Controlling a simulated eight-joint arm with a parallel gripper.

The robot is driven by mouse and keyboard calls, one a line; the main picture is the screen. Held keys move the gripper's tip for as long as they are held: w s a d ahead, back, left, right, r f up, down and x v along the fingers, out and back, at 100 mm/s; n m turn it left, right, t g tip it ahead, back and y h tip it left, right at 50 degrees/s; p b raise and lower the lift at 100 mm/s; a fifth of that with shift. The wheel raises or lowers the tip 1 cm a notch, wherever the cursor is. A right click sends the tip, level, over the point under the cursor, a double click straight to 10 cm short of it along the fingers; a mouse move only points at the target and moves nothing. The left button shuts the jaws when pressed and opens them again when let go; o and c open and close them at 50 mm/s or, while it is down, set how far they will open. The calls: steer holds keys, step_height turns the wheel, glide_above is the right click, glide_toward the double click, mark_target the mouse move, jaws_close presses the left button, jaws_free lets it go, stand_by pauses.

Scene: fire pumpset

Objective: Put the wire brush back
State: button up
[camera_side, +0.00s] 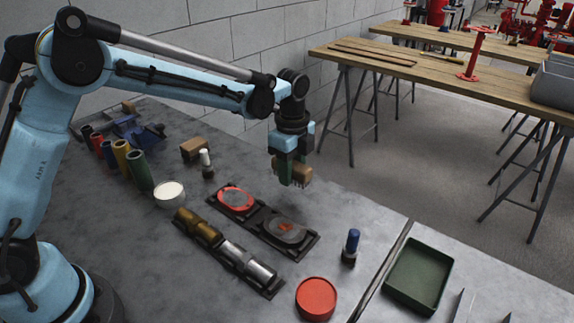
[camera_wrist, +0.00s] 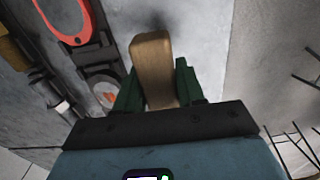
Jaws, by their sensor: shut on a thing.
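My gripper (camera_side: 292,176) hangs above the grey metal bench, with its green fingers pointing down. It is shut on the wire brush (camera_side: 306,173), whose tan wooden body shows beside the fingers. In the wrist view the wooden back of the brush (camera_wrist: 152,62) lies between the two green fingers of my gripper (camera_wrist: 158,88) and sticks out past their tips. The brush is clear of the bench, and its bristles are hard to make out. A dark shadow lies on the bench beyond it in the wrist view.
A black tray with a red ring (camera_side: 236,199) and a grey disc (camera_side: 287,230) lies below. Brass and silver cylinders (camera_side: 200,227), a white bowl (camera_side: 169,193), a brown block (camera_side: 195,149), a blue-capped bottle (camera_side: 351,245), a red lid (camera_side: 316,297) and a green tray (camera_side: 446,277) stand around.

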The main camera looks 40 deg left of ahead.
mark_target(290, 192)
steer(key=shift+w+a+f, duration=0.45)
steer(key=shift+a, duration=0.1)
steer(key=shift+f, duration=2)
steer(key=shift+f, duration=0.4)
